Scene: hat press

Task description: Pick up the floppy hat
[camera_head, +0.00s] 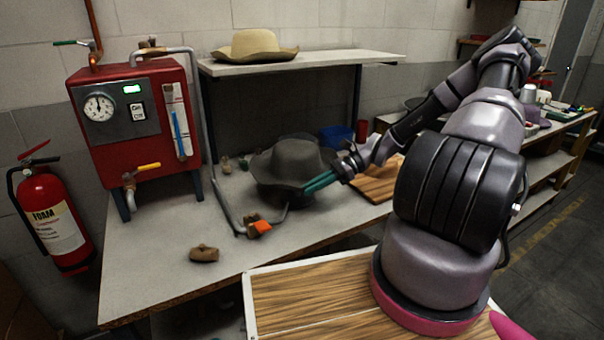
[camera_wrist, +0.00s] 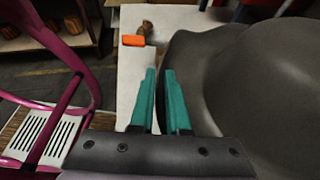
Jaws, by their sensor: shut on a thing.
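A dark grey floppy hat (camera_head: 288,160) with a wide brim sits over a dark round form on the workbench in the head view. In the wrist view the hat (camera_wrist: 265,85) fills the right side. My gripper (camera_head: 308,187) reaches in from the right with its teal fingers at the hat's brim. In the wrist view my gripper (camera_wrist: 160,72) has its fingers close together, shut on the brim's edge. The fingers hide part of the brim, and what lies under the hat is mostly hidden.
A tan hat (camera_head: 254,46) lies on the raised shelf (camera_head: 330,62) behind. A red machine (camera_head: 140,150) stands left. A bent pipe with an orange-handled valve (camera_head: 260,227) is close in front of the hat. A wooden board (camera_head: 378,186) lies right. The bench's front left is mostly clear.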

